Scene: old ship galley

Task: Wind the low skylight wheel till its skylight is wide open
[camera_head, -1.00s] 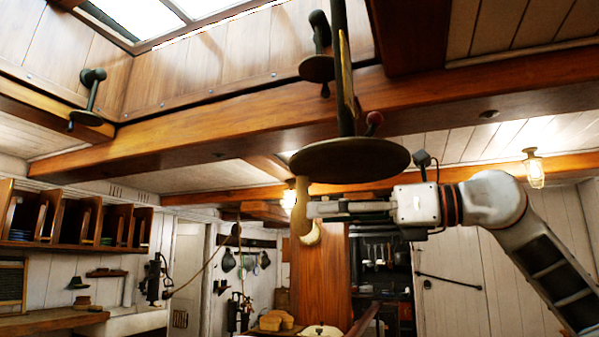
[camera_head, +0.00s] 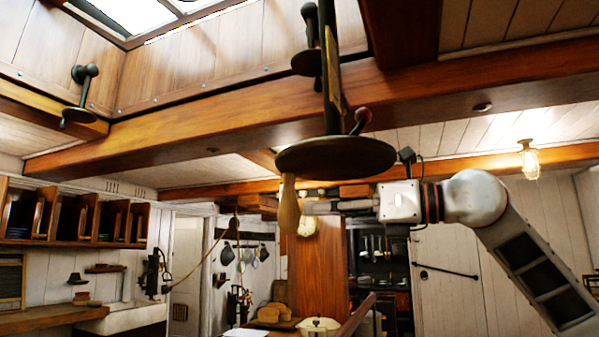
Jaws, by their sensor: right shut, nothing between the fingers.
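The low skylight wheel (camera_head: 336,158) is a dark round disc hanging from a dark upright shaft, seen slightly from below. Its pale wooden handle (camera_head: 288,215) hangs down from the disc's left side. My right gripper (camera_head: 306,203) comes in from the right under the disc, pointing left. It is shut and empty, with its fingertips just right of the handle; I cannot tell whether they touch it. A bright skylight (camera_head: 140,14) shows partly at the top left. My left gripper is out of view.
Other dark cranks are on the skylight's wooden surround, one at the left (camera_head: 83,90) and one behind the shaft (camera_head: 307,60). A heavy wooden beam (camera_head: 200,120) crosses behind the wheel. A caged lamp (camera_head: 528,160) hangs at the right. A wooden post (camera_head: 318,270) stands below.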

